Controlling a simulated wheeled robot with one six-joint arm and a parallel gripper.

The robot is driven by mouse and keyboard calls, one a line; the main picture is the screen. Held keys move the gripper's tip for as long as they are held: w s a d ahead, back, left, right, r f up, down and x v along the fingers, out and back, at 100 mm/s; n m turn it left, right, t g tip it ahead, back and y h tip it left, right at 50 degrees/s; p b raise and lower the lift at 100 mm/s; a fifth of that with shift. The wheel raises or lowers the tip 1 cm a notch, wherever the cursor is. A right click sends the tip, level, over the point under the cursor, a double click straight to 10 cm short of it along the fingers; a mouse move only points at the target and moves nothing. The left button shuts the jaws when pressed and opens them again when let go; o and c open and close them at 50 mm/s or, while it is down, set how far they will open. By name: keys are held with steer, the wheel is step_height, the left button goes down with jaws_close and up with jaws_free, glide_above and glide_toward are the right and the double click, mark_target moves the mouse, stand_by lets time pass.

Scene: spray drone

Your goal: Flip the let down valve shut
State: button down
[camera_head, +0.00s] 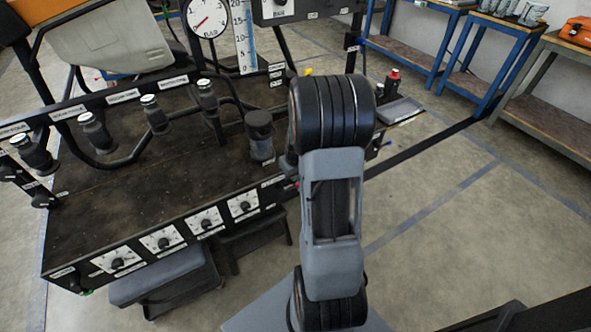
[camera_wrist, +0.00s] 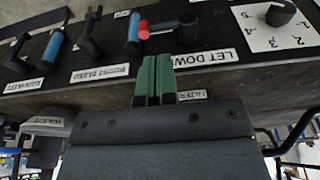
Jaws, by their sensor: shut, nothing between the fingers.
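The label "LET DOWN" (camera_wrist: 205,58) is on the dark panel edge in the wrist view. Above it is the let down valve (camera_wrist: 176,26), a dark body with a lever ending in a red tip (camera_wrist: 143,29) that points left. My gripper (camera_wrist: 157,60) has green fingers, shut together and empty. In the head view my arm hides the gripper and most of this valve.
Blue-handled levers (camera_wrist: 53,46) stand to the left, one (camera_wrist: 133,35) close beside the red tip. A numbered dial knob (camera_wrist: 279,13) is at the right. In the head view, the panel bench (camera_head: 150,200) carries several valves and gauges; open floor (camera_head: 470,240) is to the right.

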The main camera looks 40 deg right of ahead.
mark_target(292, 188)
steer(key=f, duration=0.3)
steer(key=w+f+b, duration=0.1)
steer(key=f, duration=0.2)
steer(key=shift+w+d+f, duration=0.1)
steer(key=shift+w+f, duration=0.05)
steer(key=shift+f, duration=0.2)
steer(key=shift+b, duration=0.35)
